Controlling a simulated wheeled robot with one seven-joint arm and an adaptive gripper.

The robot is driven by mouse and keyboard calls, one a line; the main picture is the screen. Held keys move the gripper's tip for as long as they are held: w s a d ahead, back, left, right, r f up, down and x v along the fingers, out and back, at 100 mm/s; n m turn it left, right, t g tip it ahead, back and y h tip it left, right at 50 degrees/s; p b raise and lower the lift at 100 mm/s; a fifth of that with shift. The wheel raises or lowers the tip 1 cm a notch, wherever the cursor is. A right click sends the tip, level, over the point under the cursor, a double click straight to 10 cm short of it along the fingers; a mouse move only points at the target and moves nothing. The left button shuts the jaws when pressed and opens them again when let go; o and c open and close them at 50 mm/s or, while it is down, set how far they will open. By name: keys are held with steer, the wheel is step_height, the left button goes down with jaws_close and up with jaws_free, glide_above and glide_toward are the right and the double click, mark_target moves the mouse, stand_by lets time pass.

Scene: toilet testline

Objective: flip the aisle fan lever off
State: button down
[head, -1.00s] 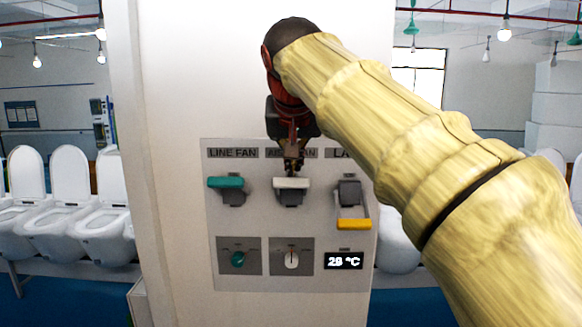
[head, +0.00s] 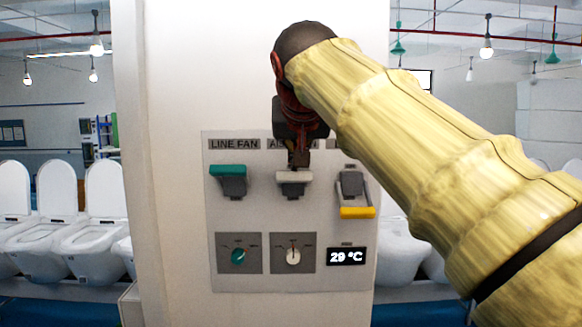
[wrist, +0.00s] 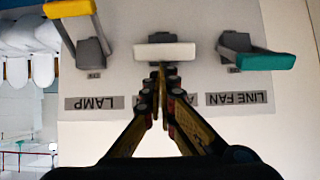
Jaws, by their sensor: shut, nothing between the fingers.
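The aisle fan lever has a white handle (head: 294,177) on a dark grey base, in the middle of the top row of the wall panel. Its handle is up. It also shows in the wrist view (wrist: 165,51), where the picture is upside down. My gripper (head: 299,165) is shut and empty, with its tips right at the top edge of the white handle; I cannot tell whether they touch. The gripper also shows in the wrist view (wrist: 160,68). The gripper partly hides the label above this lever.
The line fan lever, with a teal handle (head: 228,170), is up at the left. The lamp lever, with a yellow handle (head: 357,212), is down at the right. Below are a teal knob (head: 238,257), a white knob (head: 292,256) and a temperature display (head: 346,257). Toilets (head: 92,225) stand behind.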

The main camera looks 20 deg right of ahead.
mark_target(298, 175)
steer(key=shift+s+a+f+t+h+b, duration=0.15)
steer(key=shift+s+f+t+b, duration=0.25)
steer(key=shift+b, duration=1.2)
steer(key=shift+s+a+f+t+h+b, duration=0.15)
steer(key=shift+f+t+b, duration=0.45)
steer(key=shift+b, duration=0.95)
steer(key=shift+s+f+t+h+b, duration=0.1)
steer(key=shift+s+f+t+b, duration=0.4)
steer(key=shift+b, duration=1.1)
step_height(298, 175, down, 8)
steer(key=t+h+b, duration=0.2)
steer(key=t+b, duration=0.3)
steer(key=b, duration=2)
steer(key=shift+s+b, duration=0.35)
steer(key=shift+w+a+f, duration=0.1)
steer(key=shift+a+f, duration=0.05)
